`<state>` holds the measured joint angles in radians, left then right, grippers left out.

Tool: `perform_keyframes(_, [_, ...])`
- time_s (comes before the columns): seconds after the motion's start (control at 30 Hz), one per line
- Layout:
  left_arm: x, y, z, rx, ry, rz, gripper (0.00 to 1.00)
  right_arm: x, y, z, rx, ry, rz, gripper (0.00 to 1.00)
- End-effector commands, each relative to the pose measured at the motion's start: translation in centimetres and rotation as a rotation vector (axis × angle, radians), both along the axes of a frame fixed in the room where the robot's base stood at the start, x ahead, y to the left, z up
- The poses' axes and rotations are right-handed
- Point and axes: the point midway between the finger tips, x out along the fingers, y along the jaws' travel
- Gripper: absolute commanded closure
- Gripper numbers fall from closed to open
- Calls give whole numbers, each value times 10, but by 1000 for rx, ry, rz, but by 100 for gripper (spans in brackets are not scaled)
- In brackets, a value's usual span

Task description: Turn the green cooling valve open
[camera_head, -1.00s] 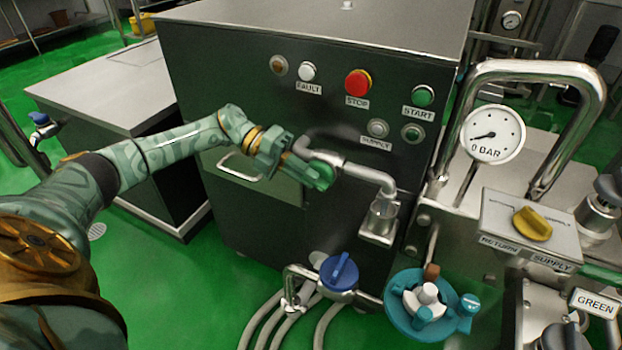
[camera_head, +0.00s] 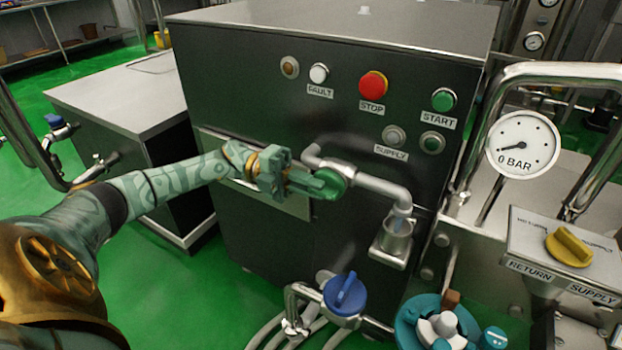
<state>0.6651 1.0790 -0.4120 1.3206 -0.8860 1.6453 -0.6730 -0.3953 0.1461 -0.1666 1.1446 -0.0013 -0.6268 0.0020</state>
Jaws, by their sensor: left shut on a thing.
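The green cooling valve (camera_head: 331,184) sits on a grey pipe at the front of the dark machine cabinet. My left gripper (camera_head: 316,184) reaches it from the left and is shut on its green handle, so the fingers hide part of the handle. The pipe runs right from the valve and bends down over a small metal cup (camera_head: 397,238). My right gripper is not in view.
A blue valve (camera_head: 344,293) on a pipe stands below, with a teal handwheel (camera_head: 408,310) to its right. Red STOP (camera_head: 373,85) and green START (camera_head: 444,99) buttons are above. A gauge (camera_head: 522,145) reads about 0 BAR. A yellow knob (camera_head: 569,246) is at right.

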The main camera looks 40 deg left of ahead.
Motion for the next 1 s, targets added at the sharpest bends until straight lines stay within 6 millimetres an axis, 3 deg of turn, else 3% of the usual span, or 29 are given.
perform_keyframes(0.17, [0,0,-1,0,2,0,100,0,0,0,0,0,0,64])
perform_keyframes(0.2, [0,0,0,0,2,0,80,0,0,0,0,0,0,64])
perform_keyframes(0.27, [0,0,-1,0,2,0,66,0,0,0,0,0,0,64])
perform_keyframes(0.63, [-1,6,-1,1,3,1,66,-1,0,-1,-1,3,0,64])
perform_keyframes(0.77, [-6,27,-2,3,5,4,66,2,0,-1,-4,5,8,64])
perform_keyframes(1.0, [-20,90,-8,3,8,3,66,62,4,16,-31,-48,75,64])
